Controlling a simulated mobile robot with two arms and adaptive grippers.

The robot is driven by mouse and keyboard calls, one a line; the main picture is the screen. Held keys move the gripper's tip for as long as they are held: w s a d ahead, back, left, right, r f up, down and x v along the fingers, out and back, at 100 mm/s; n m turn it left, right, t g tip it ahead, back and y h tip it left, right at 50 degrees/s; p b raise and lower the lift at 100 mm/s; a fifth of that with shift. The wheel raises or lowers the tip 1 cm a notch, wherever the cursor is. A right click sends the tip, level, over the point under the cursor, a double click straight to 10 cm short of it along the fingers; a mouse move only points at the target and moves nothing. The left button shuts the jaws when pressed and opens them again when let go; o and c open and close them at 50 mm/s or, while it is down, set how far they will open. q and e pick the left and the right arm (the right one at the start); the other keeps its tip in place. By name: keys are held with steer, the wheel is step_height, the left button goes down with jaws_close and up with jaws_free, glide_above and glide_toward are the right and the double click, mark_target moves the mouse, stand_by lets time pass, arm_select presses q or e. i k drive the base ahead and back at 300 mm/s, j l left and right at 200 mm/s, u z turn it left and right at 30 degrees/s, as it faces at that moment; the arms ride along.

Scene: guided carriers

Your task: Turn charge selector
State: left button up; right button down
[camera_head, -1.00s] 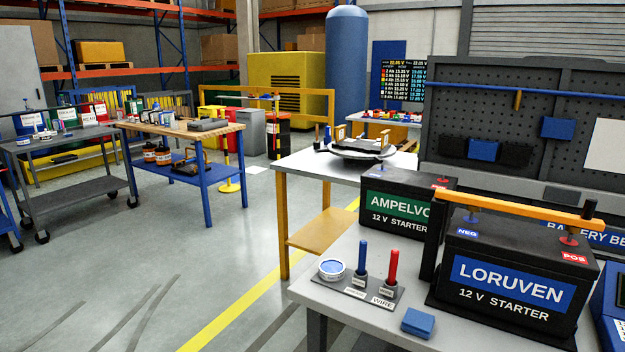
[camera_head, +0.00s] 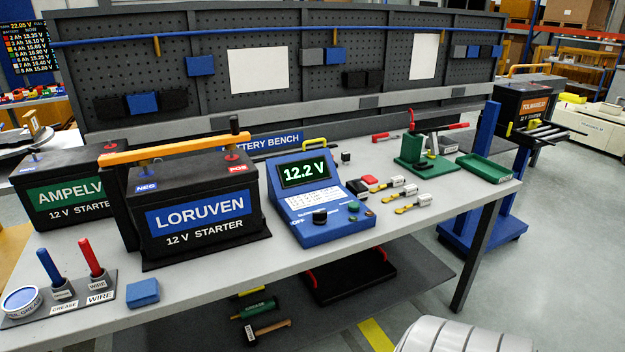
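The blue charger (camera_head: 318,197) stands on the battery bench right of the LORUVEN battery (camera_head: 200,211). Its tilted screen (camera_head: 304,172) reads 12.2 V. A black round knob (camera_head: 320,216), which looks like the charge selector, sits on its lower front panel. Lettering that looks like OFF is at the knob's left; its exact pointing is too small to tell. Neither of my grippers is in view.
An orange bar (camera_head: 170,152) lies across the LORUVEN battery. The AMPELVO battery (camera_head: 72,193) is at left. A green stand (camera_head: 420,155) and green tray (camera_head: 487,167) are farther right. The bench front before the charger is clear.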

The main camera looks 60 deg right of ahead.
mark_target(319, 217)
steer(key=z, duration=1.8)
